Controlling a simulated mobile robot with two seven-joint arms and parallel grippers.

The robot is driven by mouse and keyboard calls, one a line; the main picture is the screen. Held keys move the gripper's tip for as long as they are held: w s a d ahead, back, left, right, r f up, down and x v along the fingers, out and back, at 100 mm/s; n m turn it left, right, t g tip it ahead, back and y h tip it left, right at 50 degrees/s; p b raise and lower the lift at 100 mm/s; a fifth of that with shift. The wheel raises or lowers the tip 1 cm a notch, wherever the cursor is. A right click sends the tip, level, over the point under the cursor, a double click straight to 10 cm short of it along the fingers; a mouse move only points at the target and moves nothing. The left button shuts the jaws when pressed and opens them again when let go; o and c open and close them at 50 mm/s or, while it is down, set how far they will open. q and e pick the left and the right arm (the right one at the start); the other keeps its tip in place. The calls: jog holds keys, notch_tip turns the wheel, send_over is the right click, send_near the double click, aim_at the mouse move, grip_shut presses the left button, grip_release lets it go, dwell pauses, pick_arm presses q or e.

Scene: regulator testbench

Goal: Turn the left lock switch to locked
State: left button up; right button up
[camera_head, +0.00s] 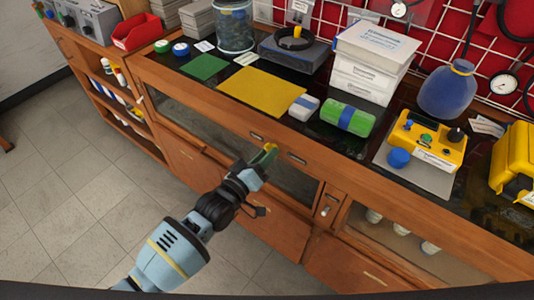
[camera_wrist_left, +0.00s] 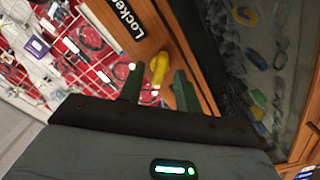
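The yellow lock switch (camera_wrist_left: 159,68) sits on the wooden cabinet front in the left wrist view. A black label reading "Locked" (camera_wrist_left: 125,18) is beside it, toward the upper left. My left gripper (camera_wrist_left: 158,86) is open, with one green finger on each side of the switch. There appears to be a gap on both sides, but I cannot tell whether either finger touches. In the head view my left gripper (camera_head: 268,154) is at the cabinet front below the bench top, and its fingertips largely hide the switch. My right gripper is not in view.
The bench top above holds a yellow mat (camera_head: 262,92), a green cylinder (camera_head: 347,117), white boxes (camera_head: 372,62) and a yellow control box (camera_head: 428,138). Dark glass panes (camera_head: 190,122) lie below the bench edge. The tiled floor (camera_head: 80,200) at left is clear.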

pick_arm(q)
jog(key=shift+w+d, duration=0.3)
jog(key=shift+w, duration=0.1)
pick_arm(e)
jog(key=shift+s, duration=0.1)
pick_arm(q)
jog(key=c, duration=0.7)
grip_shut()
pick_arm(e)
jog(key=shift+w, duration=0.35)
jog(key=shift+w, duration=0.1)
